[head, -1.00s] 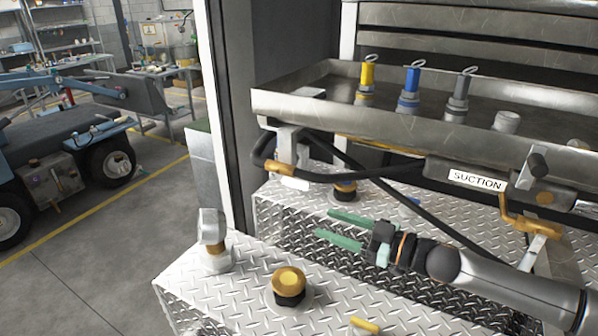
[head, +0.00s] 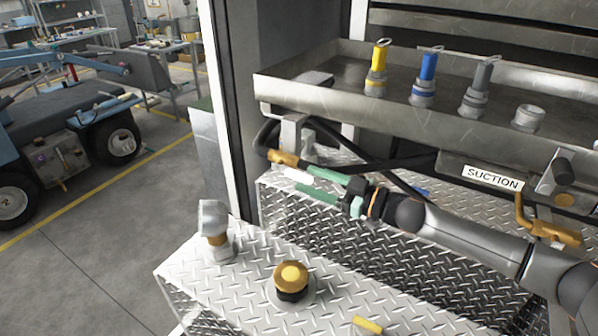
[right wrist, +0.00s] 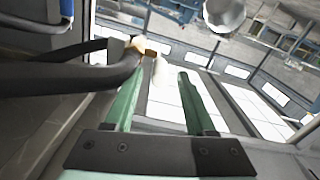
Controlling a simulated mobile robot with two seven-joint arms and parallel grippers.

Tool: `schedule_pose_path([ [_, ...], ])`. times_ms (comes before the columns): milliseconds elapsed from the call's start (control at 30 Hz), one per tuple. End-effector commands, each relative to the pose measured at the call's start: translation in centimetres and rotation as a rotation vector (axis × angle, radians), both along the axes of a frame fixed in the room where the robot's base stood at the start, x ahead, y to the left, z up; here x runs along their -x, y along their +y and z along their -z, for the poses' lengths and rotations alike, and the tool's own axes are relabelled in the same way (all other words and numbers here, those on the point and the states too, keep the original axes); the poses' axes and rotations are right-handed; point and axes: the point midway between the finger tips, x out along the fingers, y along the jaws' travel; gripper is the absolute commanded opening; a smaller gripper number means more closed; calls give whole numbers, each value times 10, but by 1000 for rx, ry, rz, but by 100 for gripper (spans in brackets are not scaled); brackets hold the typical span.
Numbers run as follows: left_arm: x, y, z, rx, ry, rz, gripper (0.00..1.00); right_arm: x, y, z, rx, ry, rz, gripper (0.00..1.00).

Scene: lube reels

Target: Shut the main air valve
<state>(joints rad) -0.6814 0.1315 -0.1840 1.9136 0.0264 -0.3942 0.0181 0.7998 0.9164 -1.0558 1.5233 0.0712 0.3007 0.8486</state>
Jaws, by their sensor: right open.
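My left gripper is not in view.
The metal tray (head: 335,98) above holds yellow, blue and grey nozzles. A SUCTION label (head: 492,177) and brass lever (head: 545,228) are at right. Black hoses cross behind my arm. A brass cap (head: 291,276) and grey elbow fitting (head: 214,230) stand on the tread-plate boxes below.

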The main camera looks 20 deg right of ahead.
Motion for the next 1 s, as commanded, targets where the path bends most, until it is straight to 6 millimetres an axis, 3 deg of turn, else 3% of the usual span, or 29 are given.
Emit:
schedule_pose_path([
  [233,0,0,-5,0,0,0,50,-22,22,-1,0,0,-1,56],
  [633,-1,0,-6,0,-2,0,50,-27,27,1,1,0,0,56],
  [1000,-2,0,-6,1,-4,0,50,-26,26,1,1,0,0,15],
])
